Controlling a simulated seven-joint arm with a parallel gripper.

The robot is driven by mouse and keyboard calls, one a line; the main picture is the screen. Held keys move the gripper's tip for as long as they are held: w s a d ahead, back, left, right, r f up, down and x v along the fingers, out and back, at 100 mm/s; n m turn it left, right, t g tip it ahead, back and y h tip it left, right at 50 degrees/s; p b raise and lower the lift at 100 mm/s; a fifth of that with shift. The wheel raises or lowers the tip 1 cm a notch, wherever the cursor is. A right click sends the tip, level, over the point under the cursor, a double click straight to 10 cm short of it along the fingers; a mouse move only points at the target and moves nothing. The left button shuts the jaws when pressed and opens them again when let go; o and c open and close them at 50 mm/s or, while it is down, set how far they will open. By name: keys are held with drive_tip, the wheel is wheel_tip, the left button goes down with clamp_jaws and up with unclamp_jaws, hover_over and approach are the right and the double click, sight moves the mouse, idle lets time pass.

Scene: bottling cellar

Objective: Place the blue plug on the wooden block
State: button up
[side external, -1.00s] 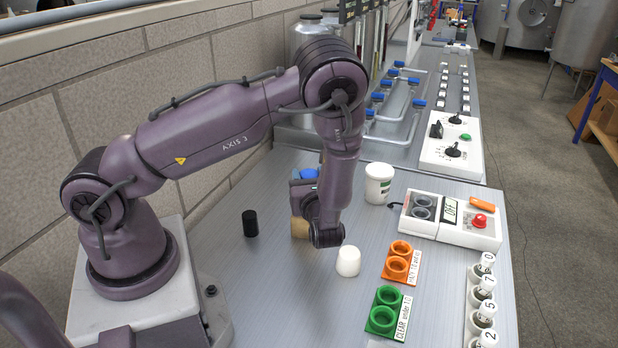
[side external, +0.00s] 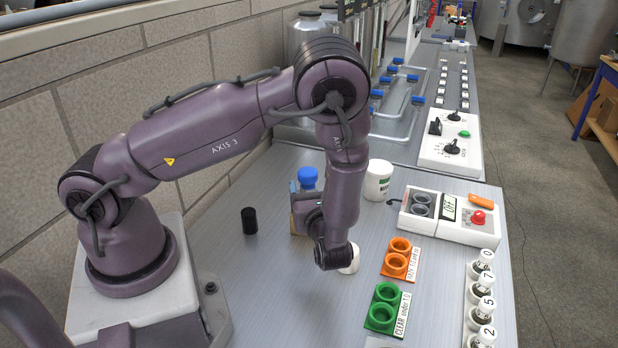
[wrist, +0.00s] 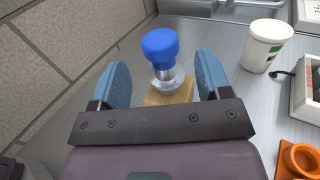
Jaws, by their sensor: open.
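The blue plug (side external: 307,178) has a round blue cap, which in the wrist view (wrist: 161,46) sits on a short metallic stem. The plug stands upright on the wooden block (wrist: 171,98), with its metal base appearing to rest on the top. In the side view the block (side external: 295,222) is mostly hidden behind my gripper. My gripper (wrist: 164,80) is open, its two blue fingers spread to the left and right with clear gaps to the plug. It holds nothing. In the side view my gripper (side external: 297,192) is partly hidden by my wrist.
A black cylinder (side external: 249,220) stands to the left. A white tub (side external: 378,180) stands behind to the right. A white cylinder (side external: 351,260) is partly behind my wrist. Orange (side external: 398,257) and green holders (side external: 384,308) and a control box (side external: 450,217) lie to the right.

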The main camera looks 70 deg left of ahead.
drive_tip(key=v, duration=0.6)
drive_tip(key=s+d+r+n+h, duration=0.1)
drive_tip(key=s+r+n+h, duration=0.3)
drive_tip(key=r+n+h, duration=0.2)
drive_tip(key=s+d+r+n+t+h, duration=0.1)
drive_tip(key=s+r+n+h, duration=0.2)
drive_tip(key=r+n+h, duration=0.2)
drive_tip(key=s+d+r+n+h, duration=0.2)
drive_tip(key=s+r+n+h, duration=0.2)
drive_tip(key=r+n, duration=0.5)
wheel_tip(320, 180, up, 3)
drive_tip(key=h, duration=0.2)
drive_tip(key=shift+s+n+t+h, duration=0.3)
drive_tip(key=shift+s, duration=0.1)
